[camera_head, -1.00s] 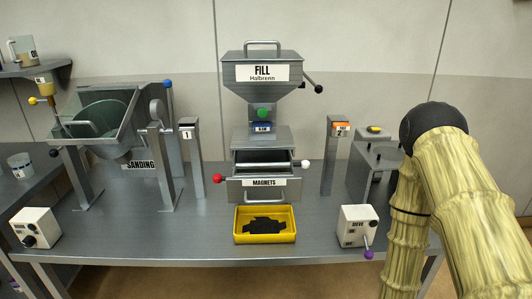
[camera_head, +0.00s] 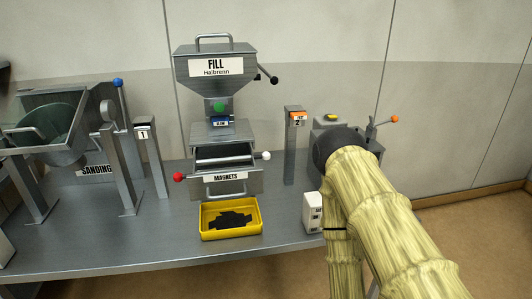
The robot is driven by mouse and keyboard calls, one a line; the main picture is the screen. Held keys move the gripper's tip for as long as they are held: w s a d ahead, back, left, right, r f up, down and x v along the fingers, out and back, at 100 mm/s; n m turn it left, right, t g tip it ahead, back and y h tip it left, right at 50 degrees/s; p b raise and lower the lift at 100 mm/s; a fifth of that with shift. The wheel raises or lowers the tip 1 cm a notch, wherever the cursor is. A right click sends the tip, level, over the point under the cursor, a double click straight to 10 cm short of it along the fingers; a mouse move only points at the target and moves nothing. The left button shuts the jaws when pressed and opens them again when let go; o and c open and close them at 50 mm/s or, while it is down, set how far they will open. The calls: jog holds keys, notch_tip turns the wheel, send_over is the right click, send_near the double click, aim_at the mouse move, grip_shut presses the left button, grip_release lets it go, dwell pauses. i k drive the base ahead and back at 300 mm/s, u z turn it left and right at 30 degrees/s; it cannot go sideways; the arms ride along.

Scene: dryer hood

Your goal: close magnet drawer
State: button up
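The magnet drawer (camera_head: 245,184), labelled MAGNETS, is in the lower part of the grey hopper unit marked FILL (camera_head: 215,66). It is pulled out towards me, and its open top with a light bar across it shows. A looped handle (camera_head: 224,194) is on its front. A red knob (camera_head: 179,177) is at its left and a white knob (camera_head: 266,155) at its right. My arm shows at the right, its links apart from the drawer in the picture. My gripper is not in view.
A yellow tray (camera_head: 203,234) with dark pieces sits just in front of the drawer. Post 1 (camera_head: 150,165) and post 2 (camera_head: 290,150) flank the unit. A white control box (camera_head: 312,212) is partly behind my arm. The sanding machine (camera_head: 75,105) stands at the left.

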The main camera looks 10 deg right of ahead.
aim_at(212, 185)
jog(key=z, duration=1.75)
jog(key=k, duration=1.4)
jog(key=u, duration=1.65)
jog(key=i, duration=0.5)
jog(key=u, duration=0.1)
